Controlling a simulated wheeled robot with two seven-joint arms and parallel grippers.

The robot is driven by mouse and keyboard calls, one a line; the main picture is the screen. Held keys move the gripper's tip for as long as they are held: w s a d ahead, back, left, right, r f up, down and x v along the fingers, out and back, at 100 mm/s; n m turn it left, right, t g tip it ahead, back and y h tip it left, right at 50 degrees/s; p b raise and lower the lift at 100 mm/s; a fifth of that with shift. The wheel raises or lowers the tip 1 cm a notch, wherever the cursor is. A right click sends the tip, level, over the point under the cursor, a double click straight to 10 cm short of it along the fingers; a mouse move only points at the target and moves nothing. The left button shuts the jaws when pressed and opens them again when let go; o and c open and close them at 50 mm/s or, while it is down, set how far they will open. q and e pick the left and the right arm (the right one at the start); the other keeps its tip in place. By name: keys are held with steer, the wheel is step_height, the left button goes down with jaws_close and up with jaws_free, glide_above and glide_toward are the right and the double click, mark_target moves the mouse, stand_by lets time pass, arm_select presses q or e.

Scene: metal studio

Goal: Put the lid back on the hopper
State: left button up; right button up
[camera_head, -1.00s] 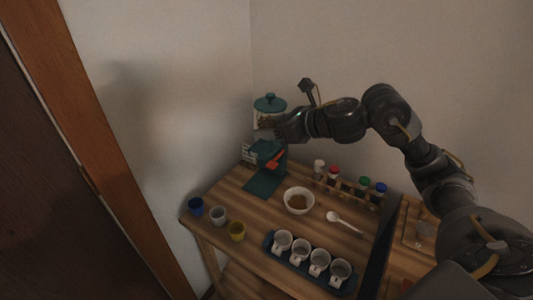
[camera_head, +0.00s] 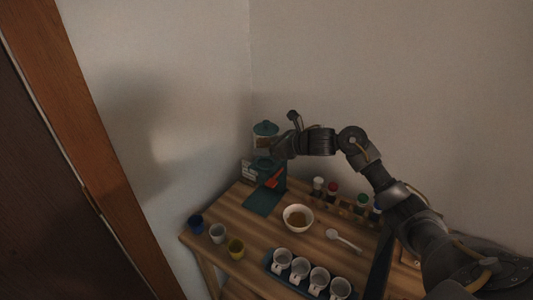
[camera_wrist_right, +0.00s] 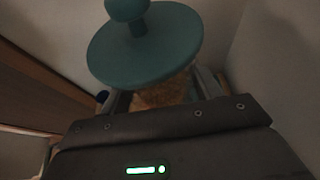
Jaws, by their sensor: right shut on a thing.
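The teal lid (camera_head: 265,129), a disc with a round knob, is level at the top of the hopper (camera_head: 263,142) on the green grinder (camera_head: 263,165). I see no clear gap between them, but cannot tell if the lid is fully seated. My right gripper (camera_head: 274,148) is at the hopper's right side. In the right wrist view the lid (camera_wrist_right: 145,45) fills the upper middle, and its rim covers the fingertips of my right gripper (camera_wrist_right: 163,88), which is shut on it. Brown hopper contents (camera_wrist_right: 160,94) show just below the lid. My left gripper is not in view.
On the wooden table (camera_head: 240,210) are a bowl of brown grounds (camera_head: 298,217), a white spoon (camera_head: 343,239), a rack of capped bottles (camera_head: 332,194), several white cups on a dark tray (camera_head: 270,266), and small cups (camera_head: 217,233) at the left. Walls stand close behind.

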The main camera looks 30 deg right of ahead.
mark_target(267, 164)
steer(key=shift+w+d+f, duration=0.2)
steer(key=shift+w+f, duration=0.3)
steer(key=shift+w, duration=0.05)
steer(key=f+p, duration=0.1)
steer(key=f, duration=0.2)
steer(key=shift+w+d+f+p, duration=0.1)
steer(key=shift+w+f+p, duration=0.15)
steer(key=shift+p, duration=0.15)
steer(key=shift+s, duration=0.1)
steer(key=shift+f, duration=0.15)
steer(key=shift+f+b, duration=0.5)
steer(key=shift+b, duration=0.45)
steer(key=o, duration=1.4)
